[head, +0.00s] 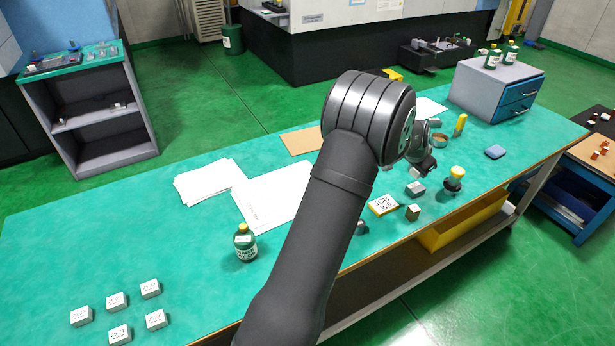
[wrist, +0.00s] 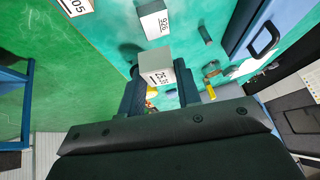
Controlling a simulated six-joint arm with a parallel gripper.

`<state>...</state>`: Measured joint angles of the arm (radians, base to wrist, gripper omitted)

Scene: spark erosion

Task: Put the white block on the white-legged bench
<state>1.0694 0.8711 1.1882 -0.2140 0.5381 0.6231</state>
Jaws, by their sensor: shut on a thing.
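My gripper (wrist: 158,82) is shut on a small white block (wrist: 156,66) with a printed number on its face. The block sits between the two dark fingers in the wrist view. In the head view my gripper (head: 427,166) is over the right part of the long green-topped bench (head: 130,232), near the grey block. The held block cannot be made out there. This bench has a pale leg (head: 536,186) at its right end. Several other white numbered blocks (head: 116,300) lie on its near left part.
A grey block (head: 415,188), a yellow-edged sign (head: 383,205), and a yellow-topped black stamp (head: 454,178) stand near my gripper. A blue-legged bench (head: 593,155) stands at right. The bench's left middle is clear.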

